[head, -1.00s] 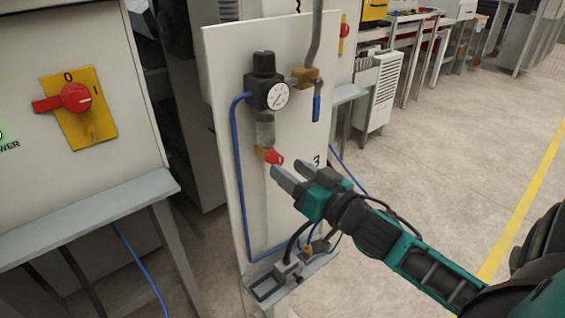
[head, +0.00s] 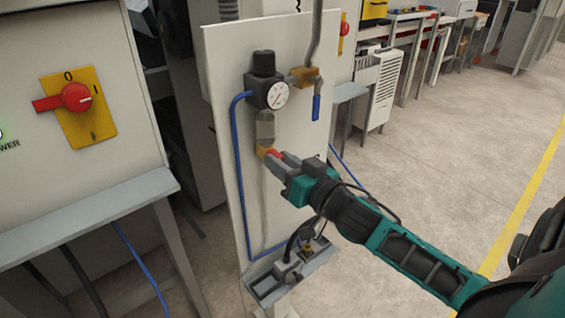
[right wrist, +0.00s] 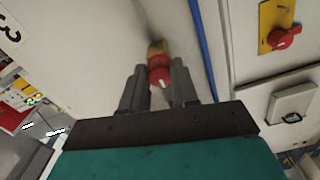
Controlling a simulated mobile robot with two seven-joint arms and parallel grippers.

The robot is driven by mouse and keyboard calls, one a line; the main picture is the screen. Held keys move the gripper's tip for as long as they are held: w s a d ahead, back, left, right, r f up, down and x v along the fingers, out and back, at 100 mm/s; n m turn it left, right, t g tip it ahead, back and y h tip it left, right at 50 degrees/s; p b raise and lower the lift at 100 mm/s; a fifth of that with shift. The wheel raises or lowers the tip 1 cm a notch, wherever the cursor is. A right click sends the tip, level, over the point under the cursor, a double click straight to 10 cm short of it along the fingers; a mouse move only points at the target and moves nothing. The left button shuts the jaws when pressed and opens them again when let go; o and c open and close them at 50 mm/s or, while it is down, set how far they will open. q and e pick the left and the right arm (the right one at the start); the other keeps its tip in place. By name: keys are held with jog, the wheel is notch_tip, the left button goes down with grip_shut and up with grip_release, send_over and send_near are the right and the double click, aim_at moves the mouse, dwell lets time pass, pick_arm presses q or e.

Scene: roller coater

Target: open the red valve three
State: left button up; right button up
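The red valve three (head: 276,154) is a small red knob on a brass fitting, low on the white panel's air line. It is mostly covered by my right gripper (head: 277,160) in the head view. In the right wrist view the red knob (right wrist: 159,72) sits between the two grey fingers of my right gripper (right wrist: 160,85), with a finger against each side. The fingers look shut on it. The brass body shows just beyond the knob. My left gripper is not in view.
Above the valve are a regulator with a round gauge (head: 276,94) and a blue-handled valve (head: 316,107). A blue hose (head: 238,170) runs down the panel (head: 225,60). A red switch on a yellow plate (head: 97,130) is at left. A small tray (head: 265,287) juts out below.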

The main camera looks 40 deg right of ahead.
grip_shut()
jog(key=n, duration=1.7)
jog(key=shift+n, duration=0.4)
dwell(0.4)
jog(key=o, duration=0.6)
grip_release()
jog(key=shift+c, duration=0.2)
